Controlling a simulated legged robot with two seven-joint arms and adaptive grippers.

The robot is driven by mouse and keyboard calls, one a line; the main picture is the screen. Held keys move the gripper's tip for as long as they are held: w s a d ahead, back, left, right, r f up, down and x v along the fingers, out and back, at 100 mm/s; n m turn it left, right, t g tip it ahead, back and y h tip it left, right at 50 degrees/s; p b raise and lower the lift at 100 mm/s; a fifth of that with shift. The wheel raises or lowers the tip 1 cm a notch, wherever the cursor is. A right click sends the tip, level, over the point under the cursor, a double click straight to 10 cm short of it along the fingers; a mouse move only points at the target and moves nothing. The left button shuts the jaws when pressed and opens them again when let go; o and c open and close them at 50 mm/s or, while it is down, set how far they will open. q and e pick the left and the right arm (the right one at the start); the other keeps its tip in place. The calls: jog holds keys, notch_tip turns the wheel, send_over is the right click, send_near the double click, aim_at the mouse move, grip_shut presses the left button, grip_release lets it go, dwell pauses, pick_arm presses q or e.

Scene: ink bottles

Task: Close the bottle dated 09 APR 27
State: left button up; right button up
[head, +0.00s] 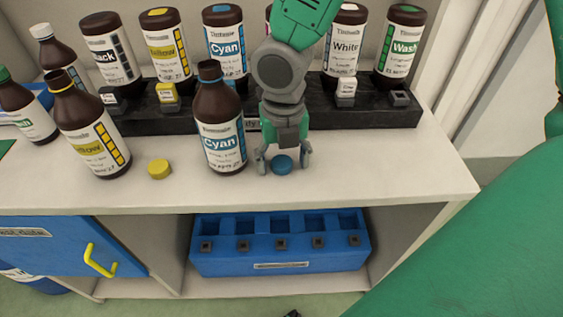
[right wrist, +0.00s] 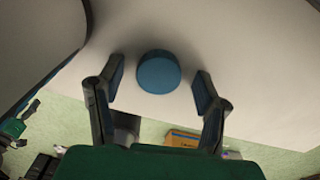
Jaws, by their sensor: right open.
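An uncapped Cyan bottle (head: 221,130) stands upright on the white counter. A blue cap (head: 282,165) lies on the counter just right of it. My right gripper (head: 284,160) is open, with its fingers pointing down on either side of the blue cap. In the right wrist view the blue cap (right wrist: 158,72) sits between the two spread fingers, with a gap on each side. An uncapped Yellow bottle (head: 92,132) stands at the left, with a yellow cap (head: 159,169) on the counter beside it. The handwritten dates are too small to read.
A black rack (head: 390,115) at the back holds several bottles, Black to Wash. White-capped (head: 58,52) and green-capped (head: 22,112) bottles stand at the far left. A blue crate (head: 280,270) sits on the shelf below. The counter's front right is clear.

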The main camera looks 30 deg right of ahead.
aim_at(282, 162)
jog(key=c, duration=0.8)
notch_tip(282, 162, up, 10)
jog(key=p, duration=0.3)
jog(key=shift+p, duration=0.3)
